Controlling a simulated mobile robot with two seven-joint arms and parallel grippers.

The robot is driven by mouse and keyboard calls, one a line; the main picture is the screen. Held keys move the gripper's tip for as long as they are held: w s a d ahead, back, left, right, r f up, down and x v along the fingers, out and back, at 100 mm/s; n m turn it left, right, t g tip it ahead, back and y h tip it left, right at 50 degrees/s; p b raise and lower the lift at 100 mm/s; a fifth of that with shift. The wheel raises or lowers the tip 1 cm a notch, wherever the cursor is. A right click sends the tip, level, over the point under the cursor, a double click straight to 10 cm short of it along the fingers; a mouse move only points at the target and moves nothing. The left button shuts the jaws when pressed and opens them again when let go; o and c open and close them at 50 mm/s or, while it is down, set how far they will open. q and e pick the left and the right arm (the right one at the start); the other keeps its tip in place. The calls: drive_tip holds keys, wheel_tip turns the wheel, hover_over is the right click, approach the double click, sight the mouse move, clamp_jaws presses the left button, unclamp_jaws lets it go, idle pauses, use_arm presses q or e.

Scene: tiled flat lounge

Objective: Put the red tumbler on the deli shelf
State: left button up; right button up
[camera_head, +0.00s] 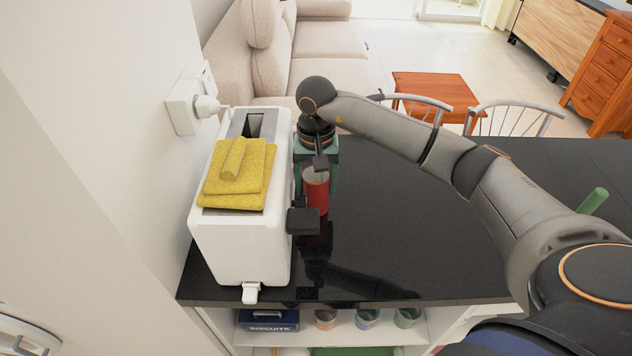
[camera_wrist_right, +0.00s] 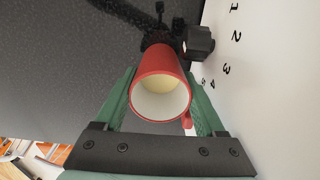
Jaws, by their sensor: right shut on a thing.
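The red tumbler (camera_head: 316,190) is close beside the right side of the white toaster, over the black counter. My right gripper (camera_head: 317,172) is shut on it from the far side. In the right wrist view the tumbler (camera_wrist_right: 161,62) lies between the two green fingers, its cream inside facing the camera. I cannot tell whether its base touches the counter. A white shelf (camera_head: 404,332) shows under the counter's front edge; no label marks it as the deli shelf. My left gripper is not in view.
A blue biscuits box (camera_head: 267,321) and several cups stand on the under-counter shelf.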

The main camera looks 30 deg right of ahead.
drive_tip(key=shift+f, duration=0.15)
drive_tip(key=o, duration=1.2)
